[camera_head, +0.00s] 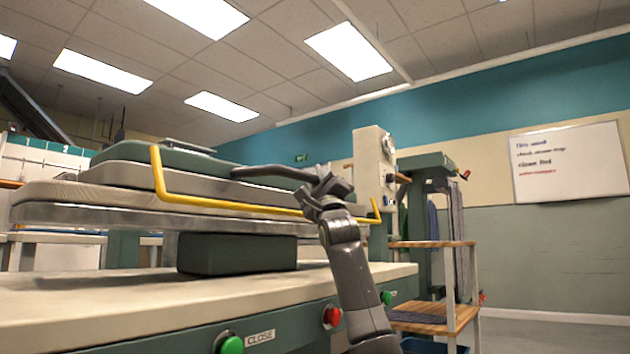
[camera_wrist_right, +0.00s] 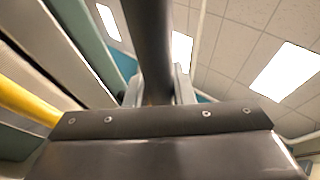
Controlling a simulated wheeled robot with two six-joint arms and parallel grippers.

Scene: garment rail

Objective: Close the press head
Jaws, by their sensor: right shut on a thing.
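The press head (camera_head: 170,157), a long grey body with a green top, lies over a padded beige lower board (camera_head: 90,197) with a metal edge. The head looks low and roughly level; I cannot tell if a gap remains under it. A dark handle bar (camera_head: 268,172) sticks out from the head to the right. My right gripper (camera_head: 328,186) is shut on this bar near its end. In the right wrist view the bar (camera_wrist_right: 150,40) runs up between the fingers. My left gripper is not in view.
A yellow rail (camera_head: 235,208) runs along the press front, close to my right gripper. The table (camera_head: 90,305) below has a green button (camera_head: 230,345) labelled CLOSE and a red button (camera_head: 332,317). A shelved cart (camera_head: 440,318) stands at right.

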